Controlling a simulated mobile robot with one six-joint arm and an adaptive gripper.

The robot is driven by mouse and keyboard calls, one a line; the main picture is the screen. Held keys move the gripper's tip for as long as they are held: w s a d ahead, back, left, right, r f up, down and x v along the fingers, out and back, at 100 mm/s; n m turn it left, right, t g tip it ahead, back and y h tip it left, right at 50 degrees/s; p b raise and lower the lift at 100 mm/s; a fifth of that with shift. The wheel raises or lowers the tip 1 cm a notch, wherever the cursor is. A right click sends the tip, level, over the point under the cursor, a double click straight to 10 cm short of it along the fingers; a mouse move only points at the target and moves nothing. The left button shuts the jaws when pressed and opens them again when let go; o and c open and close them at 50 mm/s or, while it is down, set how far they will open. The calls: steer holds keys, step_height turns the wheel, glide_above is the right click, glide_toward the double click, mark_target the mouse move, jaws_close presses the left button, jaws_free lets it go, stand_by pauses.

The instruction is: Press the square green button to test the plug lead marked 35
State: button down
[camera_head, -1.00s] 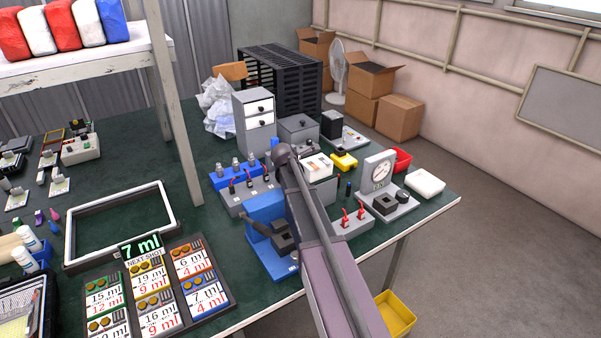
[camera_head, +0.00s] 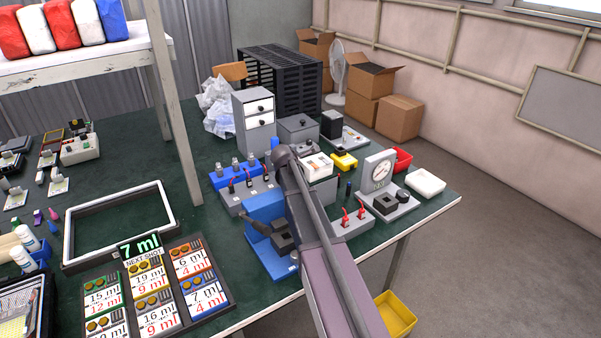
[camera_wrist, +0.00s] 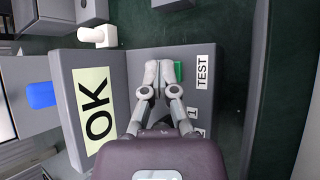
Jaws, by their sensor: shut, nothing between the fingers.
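In the wrist view my gripper (camera_wrist: 165,72) is shut and empty. Its fingertips are at the green button (camera_wrist: 179,71), covering its left part; I cannot tell if they touch or press it. The button sits on a grey tester (camera_wrist: 150,57) beside a label reading TEST (camera_wrist: 203,72). A pale yellow-green panel (camera_wrist: 95,105) on the tester reads OK. In the head view my arm hides the gripper and the button.
In the wrist view a white part (camera_wrist: 99,36) and a blue part (camera_wrist: 41,95) lie beside the tester.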

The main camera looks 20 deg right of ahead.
steer(key=shift+r, duration=0.1)
stand_by(0.3)
steer(key=shift+r+p, duration=0.75)
steer(key=shift+p, duration=0.1)
steer(key=shift+r+p, duration=2.5)
steer(key=shift+p, duration=0.05)
steer(key=shift+r, duration=0.1)
